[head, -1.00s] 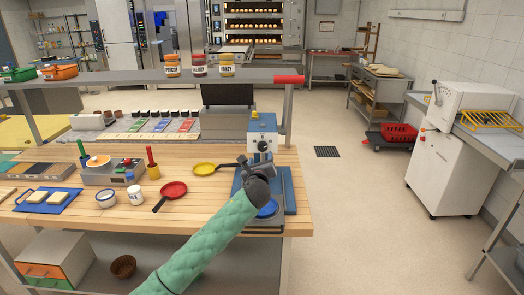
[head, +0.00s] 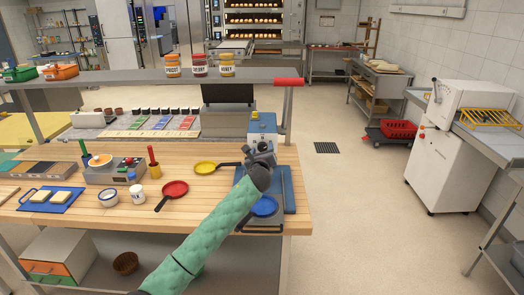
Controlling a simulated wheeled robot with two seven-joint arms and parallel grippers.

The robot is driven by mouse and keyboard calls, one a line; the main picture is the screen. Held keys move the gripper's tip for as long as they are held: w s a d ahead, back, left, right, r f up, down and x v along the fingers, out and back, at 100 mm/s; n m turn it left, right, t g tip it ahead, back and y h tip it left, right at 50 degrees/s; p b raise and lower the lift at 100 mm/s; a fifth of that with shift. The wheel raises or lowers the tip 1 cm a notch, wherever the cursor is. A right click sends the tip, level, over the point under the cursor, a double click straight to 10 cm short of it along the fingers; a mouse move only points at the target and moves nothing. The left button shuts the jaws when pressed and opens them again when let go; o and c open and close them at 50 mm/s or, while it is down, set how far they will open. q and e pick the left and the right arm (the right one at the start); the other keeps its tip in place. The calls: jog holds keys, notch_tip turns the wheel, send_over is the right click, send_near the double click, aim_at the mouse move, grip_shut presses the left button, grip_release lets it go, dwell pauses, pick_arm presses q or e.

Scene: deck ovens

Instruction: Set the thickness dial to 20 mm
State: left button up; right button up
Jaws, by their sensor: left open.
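A blue and white machine (head: 262,124) with a yellow knob on top stands at the right end of the wooden counter, on a blue base with a round blue plate (head: 264,207). My left gripper (head: 261,148) is in front of the machine's white face, at the end of my green-sleeved arm. It is open, with nothing seen between its fingers. It covers the part of the face where a dark round knob, possibly the dial, showed earlier. I cannot tell whether the fingers touch the knob, and no scale reading is legible. My right gripper is not in view.
A yellow pan (head: 205,168) and a red pan (head: 174,188) lie left of the machine. A shelf with jars (head: 199,66) and a red-ended rail (head: 289,80) runs above the counter's back. Open floor lies to the right, before a white machine (head: 442,160).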

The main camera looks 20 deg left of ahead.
pick_arm(q)
jog(key=shift+c, duration=0.5)
jog(key=c, duration=0.9)
